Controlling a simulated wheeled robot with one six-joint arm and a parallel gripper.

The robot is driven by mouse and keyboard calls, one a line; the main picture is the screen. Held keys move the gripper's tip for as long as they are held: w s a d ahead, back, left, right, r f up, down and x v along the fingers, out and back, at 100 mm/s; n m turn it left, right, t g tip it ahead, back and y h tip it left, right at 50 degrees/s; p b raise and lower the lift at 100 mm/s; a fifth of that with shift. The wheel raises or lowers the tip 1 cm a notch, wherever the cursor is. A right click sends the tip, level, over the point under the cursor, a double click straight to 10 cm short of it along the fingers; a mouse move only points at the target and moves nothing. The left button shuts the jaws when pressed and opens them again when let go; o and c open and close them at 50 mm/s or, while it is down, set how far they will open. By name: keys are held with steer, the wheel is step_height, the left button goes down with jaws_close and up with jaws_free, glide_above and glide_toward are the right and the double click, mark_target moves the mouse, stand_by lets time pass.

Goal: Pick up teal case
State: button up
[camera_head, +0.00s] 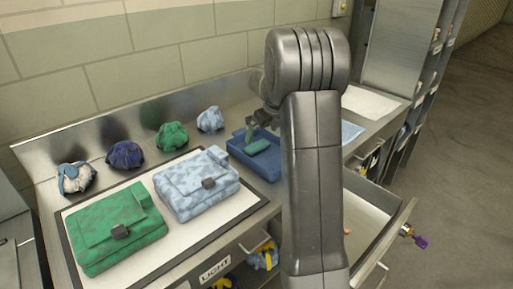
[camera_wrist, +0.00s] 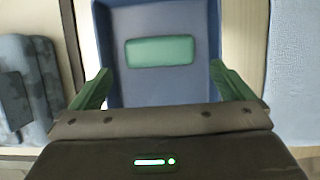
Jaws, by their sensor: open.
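The teal case (camera_head: 258,146) is a small rounded flat block lying in a blue tray (camera_head: 236,150) on the counter. In the wrist view the teal case (camera_wrist: 160,51) lies flat on the floor of the blue tray (camera_wrist: 101,30), with free floor around it. My gripper (camera_head: 262,122) is above the tray, pointing down, partly hidden behind my arm in the head view. In the wrist view my gripper (camera_wrist: 163,86) is open and empty. Its two green fingers are spread wider than the case, and the case shows apart from them, beyond the fingertips.
A green sling bag (camera_head: 105,215) and a light blue patterned sling bag (camera_head: 185,180) lie on a framed white mat (camera_head: 165,235) left of the tray. Several bundled pouches (camera_head: 125,155) stand along the back wall. An open drawer (camera_head: 365,215) is at the right.

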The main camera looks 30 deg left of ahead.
mark_target(257, 145)
steer(key=shift+x, duration=3.6)
steer(key=shift+s, duration=0.1)
steer(key=c, duration=0.6)
steer(key=shift+r, duration=0.1)
